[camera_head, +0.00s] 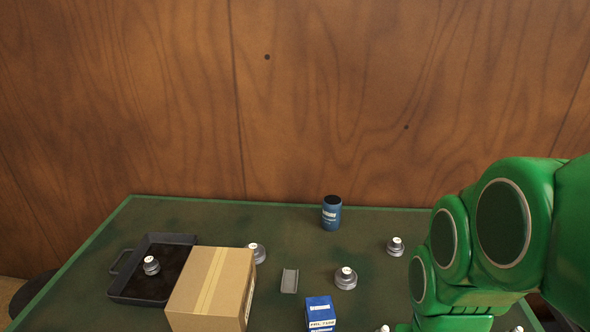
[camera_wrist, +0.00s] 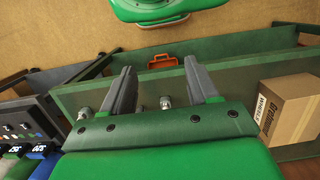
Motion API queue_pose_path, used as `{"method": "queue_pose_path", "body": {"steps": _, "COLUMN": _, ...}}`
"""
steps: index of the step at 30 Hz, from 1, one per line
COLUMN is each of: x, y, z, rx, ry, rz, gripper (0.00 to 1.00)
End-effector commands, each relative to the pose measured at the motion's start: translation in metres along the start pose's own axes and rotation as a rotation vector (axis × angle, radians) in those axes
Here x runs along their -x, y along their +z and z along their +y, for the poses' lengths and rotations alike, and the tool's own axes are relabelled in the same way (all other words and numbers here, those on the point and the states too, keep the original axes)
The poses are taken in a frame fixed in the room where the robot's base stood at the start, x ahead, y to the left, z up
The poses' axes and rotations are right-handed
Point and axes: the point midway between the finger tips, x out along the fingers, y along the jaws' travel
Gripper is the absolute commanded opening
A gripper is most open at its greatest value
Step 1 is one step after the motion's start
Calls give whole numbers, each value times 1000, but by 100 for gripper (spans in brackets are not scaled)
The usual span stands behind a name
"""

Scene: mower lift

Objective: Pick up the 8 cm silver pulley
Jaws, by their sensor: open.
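Several grey-silver pulleys stand on the green table in the head view. A larger one (camera_head: 346,278) is at the middle right, and a smaller one (camera_head: 395,246) is further back to its right. Another (camera_head: 257,252) is partly hidden behind the cardboard box, and one (camera_head: 151,265) sits in the black tray. Others are cut off at the bottom edge. I cannot tell which is the 8 cm one. My gripper (camera_wrist: 160,64) is open and empty in the wrist view, its two dark fingers apart. Small silver items (camera_wrist: 166,102) show beyond and between the fingers, too small to identify.
The cardboard box (camera_head: 208,284) stands beside the black tray (camera_head: 128,294). A blue can (camera_head: 332,213), a blue box (camera_head: 320,313) and a grey metal channel piece (camera_head: 289,281) are on the table (camera_head: 200,218). My green arm covers the right side. A wooden wall (camera_head: 330,100) rises behind.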

Motion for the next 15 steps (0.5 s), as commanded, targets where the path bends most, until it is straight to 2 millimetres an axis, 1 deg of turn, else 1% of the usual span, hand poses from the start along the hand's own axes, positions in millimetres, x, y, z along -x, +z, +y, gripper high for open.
{"method": "queue_pose_path", "body": {"steps": 4, "x": 12, "y": 2, "z": 0, "rx": 0, "ry": 0, "rz": 1, "gripper": 60}}
{"method": "queue_pose_path", "body": {"steps": 12, "x": 51, "y": 7, "z": 0, "rx": 0, "ry": 0, "rz": 5, "gripper": 60}}
{"method": "queue_pose_path", "body": {"steps": 15, "x": 50, "y": -4, "z": -12, "rx": -17, "ry": -36, "rz": 5, "gripper": 60}}
